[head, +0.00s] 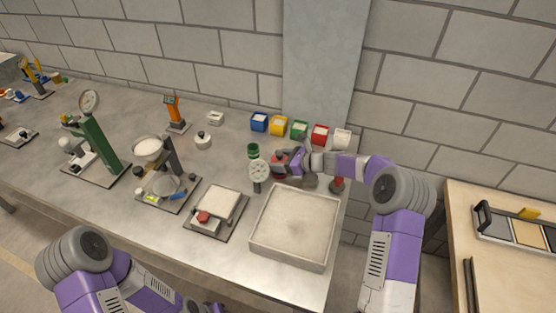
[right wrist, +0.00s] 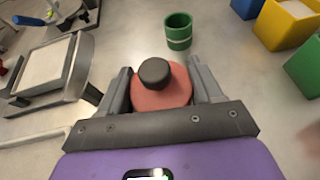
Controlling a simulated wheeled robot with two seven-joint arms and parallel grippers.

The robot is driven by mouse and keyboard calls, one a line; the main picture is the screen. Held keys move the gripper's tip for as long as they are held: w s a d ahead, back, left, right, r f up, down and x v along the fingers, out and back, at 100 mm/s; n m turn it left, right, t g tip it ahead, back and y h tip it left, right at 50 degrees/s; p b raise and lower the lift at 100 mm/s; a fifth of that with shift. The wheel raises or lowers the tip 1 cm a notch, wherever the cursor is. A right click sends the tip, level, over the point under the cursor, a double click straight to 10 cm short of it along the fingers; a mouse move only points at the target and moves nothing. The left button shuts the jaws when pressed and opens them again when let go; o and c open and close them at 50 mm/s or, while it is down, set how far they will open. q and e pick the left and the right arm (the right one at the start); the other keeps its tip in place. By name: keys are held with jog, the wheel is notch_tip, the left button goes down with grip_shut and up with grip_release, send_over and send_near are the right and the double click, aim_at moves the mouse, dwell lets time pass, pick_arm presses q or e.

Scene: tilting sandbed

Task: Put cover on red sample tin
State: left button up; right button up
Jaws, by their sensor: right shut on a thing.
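My right gripper (head: 281,160) is over the back right of the bench. In the right wrist view its two fingers (right wrist: 161,92) are shut on a round red cover with a dark knob (right wrist: 160,88). The red piece also shows at the gripper's tip in the head view (head: 279,157). Whether a red tin is beneath the cover is hidden. A green tin (right wrist: 178,32) stands just beyond the cover, apart from it; it also shows in the head view (head: 253,150).
Blue (head: 259,122), yellow (head: 278,126), green (head: 298,130), red (head: 320,135) and white (head: 342,139) bins line the back. A sand tray (head: 254,247) lies in front. A red-based object (head: 337,186) is to the right.

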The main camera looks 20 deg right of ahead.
jog(key=shift+f+b, duration=0.4)
jog(key=shift+f, duration=0.25)
dwell(0.3)
jog(key=o, duration=1.1)
jog(key=shift+p+v, duration=0.45)
jog(key=shift+v, duration=3.4)
